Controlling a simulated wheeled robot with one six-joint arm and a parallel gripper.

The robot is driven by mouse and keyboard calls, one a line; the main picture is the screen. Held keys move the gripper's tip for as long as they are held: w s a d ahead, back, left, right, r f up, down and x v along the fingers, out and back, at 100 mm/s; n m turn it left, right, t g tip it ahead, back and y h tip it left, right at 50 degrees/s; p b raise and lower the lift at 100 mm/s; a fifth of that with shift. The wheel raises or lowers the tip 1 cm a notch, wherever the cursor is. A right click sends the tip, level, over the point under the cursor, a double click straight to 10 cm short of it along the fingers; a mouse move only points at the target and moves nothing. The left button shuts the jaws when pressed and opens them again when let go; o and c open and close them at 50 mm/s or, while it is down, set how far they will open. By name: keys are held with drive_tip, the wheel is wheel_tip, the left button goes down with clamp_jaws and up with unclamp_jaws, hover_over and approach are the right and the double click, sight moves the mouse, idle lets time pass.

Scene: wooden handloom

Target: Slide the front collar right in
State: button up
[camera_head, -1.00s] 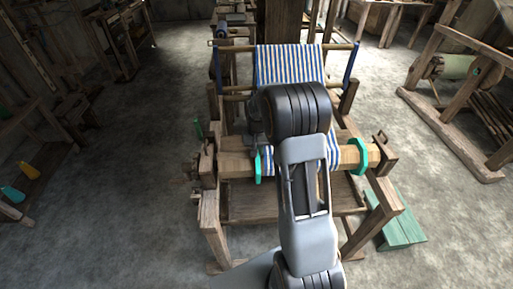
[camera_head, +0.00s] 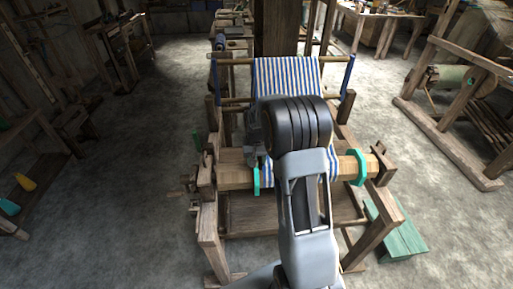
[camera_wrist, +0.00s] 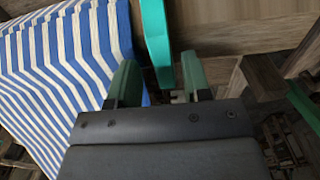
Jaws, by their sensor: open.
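The loom's front beam (camera_head: 236,178) carries two teal collars. One collar (camera_head: 257,180) is left of the striped cloth (camera_head: 286,75), the other (camera_head: 359,168) is right of it. My arm crosses the middle of the cloth, and my gripper is beside the left collar, its fingertips unclear in the head view. In the wrist view my gripper (camera_wrist: 160,82) is open, with a green-tipped finger on each side of a teal collar (camera_wrist: 157,42). The collar reaches into the gap between the fingers; contact cannot be told. The striped cloth (camera_wrist: 60,70) lies to its left there.
Wooden loom posts and a bracket (camera_head: 206,172) stand at the beam's left end. Another bracket (camera_head: 382,165) is at the right end. A green bench (camera_head: 397,232) stands at front right. Open floor (camera_head: 120,190) lies to the left.

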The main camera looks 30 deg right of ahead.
wheel_tip(320, 180, up, 13)
idle(0.4)
idle(0.4)
